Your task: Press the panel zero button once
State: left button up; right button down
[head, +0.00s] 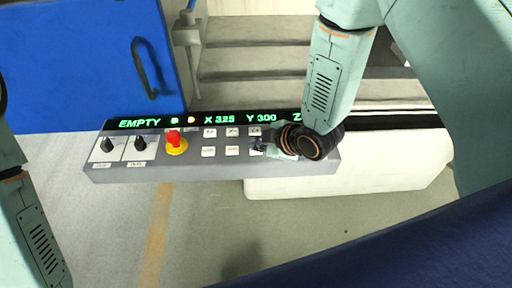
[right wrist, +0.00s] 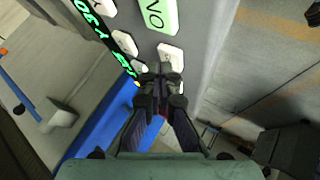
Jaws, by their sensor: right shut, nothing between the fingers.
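The grey control panel (head: 205,171) carries a dark display with green text reading EMPTY, X 3.25 and Y 3.00. White buttons (head: 232,151) stand in two rows below it; their labels are too small to read, so I cannot tell which is the zero button. My right gripper (head: 257,145) is shut and empty over the right part of the button rows, hiding some of them. In the right wrist view its fingertips (right wrist: 163,74) lie against or just above a white button (right wrist: 171,55); I cannot tell whether they touch it. My left gripper is out of view.
A red emergency stop (head: 174,140) on a yellow base and two black knobs (head: 140,143) sit on the panel's left. A green button (right wrist: 158,14) lies close to the right fingertips. A blue door (head: 85,60) stands behind. The floor in front is clear.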

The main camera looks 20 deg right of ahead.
jog(key=shift+r, duration=0.1)
jog(key=shift+r+p, duration=0.75)
notch_tip(320, 180, up, 5)
jog(key=p, duration=0.4)
dwell(0.7)
